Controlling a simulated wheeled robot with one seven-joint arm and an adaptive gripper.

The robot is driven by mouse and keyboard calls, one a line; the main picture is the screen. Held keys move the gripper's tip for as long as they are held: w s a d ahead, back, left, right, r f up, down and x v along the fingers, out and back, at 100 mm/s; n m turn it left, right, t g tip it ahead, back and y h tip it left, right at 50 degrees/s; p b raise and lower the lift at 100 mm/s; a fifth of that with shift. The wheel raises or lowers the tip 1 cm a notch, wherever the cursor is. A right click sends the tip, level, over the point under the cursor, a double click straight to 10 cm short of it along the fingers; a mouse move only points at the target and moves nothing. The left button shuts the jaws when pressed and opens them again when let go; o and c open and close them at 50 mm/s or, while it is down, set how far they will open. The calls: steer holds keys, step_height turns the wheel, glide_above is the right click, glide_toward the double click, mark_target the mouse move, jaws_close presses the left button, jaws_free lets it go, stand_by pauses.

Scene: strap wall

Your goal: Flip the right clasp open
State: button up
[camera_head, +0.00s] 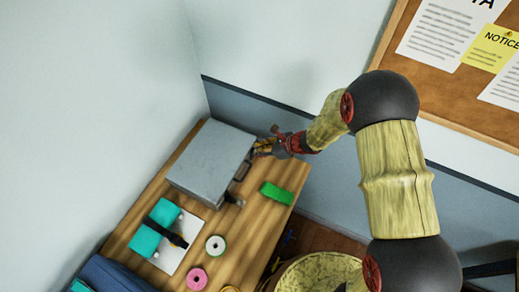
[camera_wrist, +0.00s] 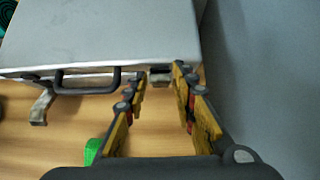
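A grey case (camera_head: 212,160) lies on the wooden table, and its lid and front edge show in the wrist view (camera_wrist: 100,35). The right clasp (camera_wrist: 160,77) sits close against the front edge in the wrist view. The left clasp (camera_wrist: 42,106) sticks out from the front, and it also shows in the head view (camera_head: 234,200). A dark handle (camera_wrist: 88,85) lies between them. My gripper (camera_wrist: 159,86) is open, its fingertips on either side of the right clasp; contact cannot be told. In the head view my gripper (camera_head: 263,147) is at the case's far front corner and hides the right clasp.
A green block (camera_head: 277,193) lies on the table (camera_head: 238,240) in front of the case. A teal roll with a black strap (camera_head: 152,236), a white ring (camera_head: 215,245) and a pink ring (camera_head: 197,278) lie nearer. A blue-grey wall (camera_head: 300,135) stands close beside my gripper.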

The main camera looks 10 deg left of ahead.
jaws_close()
stand_by(0.4)
steer(key=shift+b, duration=0.3)
steer(key=d+f+y+b, duration=0.1)
steer(key=b, duration=0.3)
steer(key=shift+s+f, duration=0.1)
steer(key=y+b, duration=0.1)
steer(key=b, duration=0.2)
steer(key=d+f+t+y+b, duration=0.1)
steer(key=b, duration=0.2)
steer(key=shift+s+d+y, duration=0.3)
steer(key=f+y+b, duration=0.1)
steer(key=b, duration=0.2)
steer(key=d+t+y+b, duration=0.1)
steer(key=y+b, duration=0.1)
steer(key=b, duration=0.1)
steer(key=shift+s+d+f, duration=0.25)
steer(key=shift+s+f, duration=0.05)
steer(key=shift+f, duration=0.1)
steer(key=y+b, duration=0.1)
steer(key=t+y+b, duration=0.1)
steer(key=b, duration=0.1)
steer(key=shift+s+d+f, duration=0.15)
steer(key=shift+d+f, duration=0.2)
steer(key=shift+f, duration=0.05)
